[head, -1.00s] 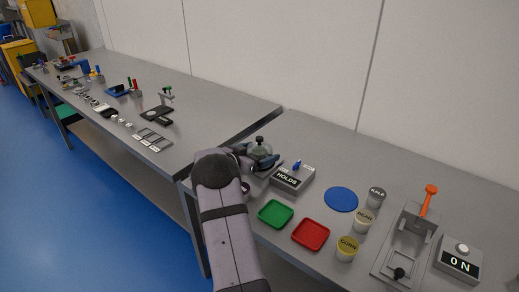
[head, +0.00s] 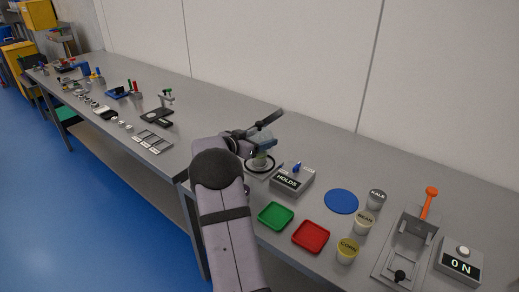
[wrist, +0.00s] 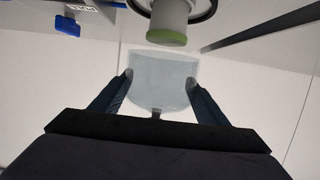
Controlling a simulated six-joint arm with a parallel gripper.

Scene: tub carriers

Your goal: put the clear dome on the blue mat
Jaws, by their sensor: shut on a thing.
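My gripper (head: 264,141) is shut on the clear dome (wrist: 163,82), a pale see-through cover with a small knob. In the wrist view the dome sits between the two fingertips. In the head view my gripper partly hides it. A tub with a green top (wrist: 168,31) stands on a dark-ringed base just beyond the dome; it also shows below my gripper in the head view (head: 260,161). The dome is lifted off that tub. The blue mat (head: 341,201) is a flat round disc to the right, with nothing on it.
A grey box marked HOLDS (head: 292,180) with a blue switch lies between my gripper and the mat. Tubs marked KALE (head: 376,199), BEAN (head: 364,223) and CORN (head: 347,251) stand right of the mat. Green (head: 276,215) and red (head: 311,236) trays lie in front.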

